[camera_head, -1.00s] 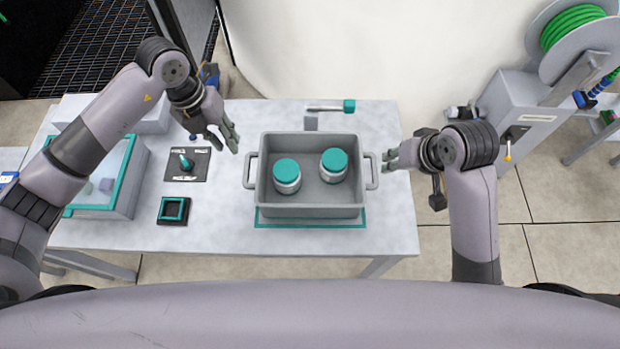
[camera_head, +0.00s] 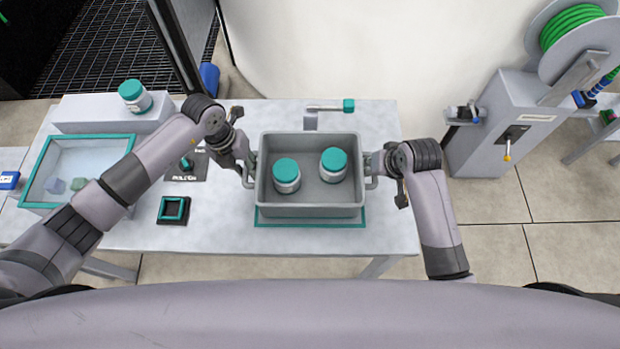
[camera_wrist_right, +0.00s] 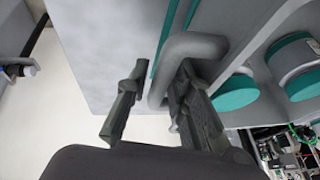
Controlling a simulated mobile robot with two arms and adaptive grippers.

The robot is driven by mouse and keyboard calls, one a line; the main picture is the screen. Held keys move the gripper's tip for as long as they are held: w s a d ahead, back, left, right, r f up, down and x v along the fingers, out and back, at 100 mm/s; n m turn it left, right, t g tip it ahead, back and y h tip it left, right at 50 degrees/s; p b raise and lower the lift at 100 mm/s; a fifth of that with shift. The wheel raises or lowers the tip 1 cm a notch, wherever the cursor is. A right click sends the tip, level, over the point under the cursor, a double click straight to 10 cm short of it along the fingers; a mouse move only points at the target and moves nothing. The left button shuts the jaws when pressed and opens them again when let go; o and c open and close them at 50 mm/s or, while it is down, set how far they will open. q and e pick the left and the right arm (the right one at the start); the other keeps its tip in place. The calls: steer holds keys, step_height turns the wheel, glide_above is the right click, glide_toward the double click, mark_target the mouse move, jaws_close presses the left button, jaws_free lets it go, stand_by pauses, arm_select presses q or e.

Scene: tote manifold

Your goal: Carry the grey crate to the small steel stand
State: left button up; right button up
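The grey crate (camera_head: 310,211) stands upright on the table over a teal-edged mat, with two teal-lidded jars (camera_head: 286,176) inside. My left gripper (camera_head: 247,172) is at the crate's left handle; the head view does not show whether its fingers are closed. My right gripper (camera_head: 373,170) is at the right handle. In the right wrist view its fingers (camera_wrist_right: 158,100) are apart, one inside the loop of the handle (camera_wrist_right: 196,46) and one outside it. I cannot make out which thing is the small steel stand.
The table (camera_head: 220,228) also holds a teal-rimmed bin (camera_head: 85,140), a grey block with a jar (camera_head: 135,95) on it, a small black tray (camera_head: 173,210) and a teal-ended tool (camera_head: 347,106). A hose-reel machine (camera_head: 500,120) stands right of the table; floor is open before it.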

arm_select(q)
steer(key=shift+c, duration=0.2)
jaws_close()
arm_select(e)
jaws_close()
arm_select(q)
steer(key=shift+r, duration=0.1)
arm_select(e)
steer(key=shift+r, duration=0.1)
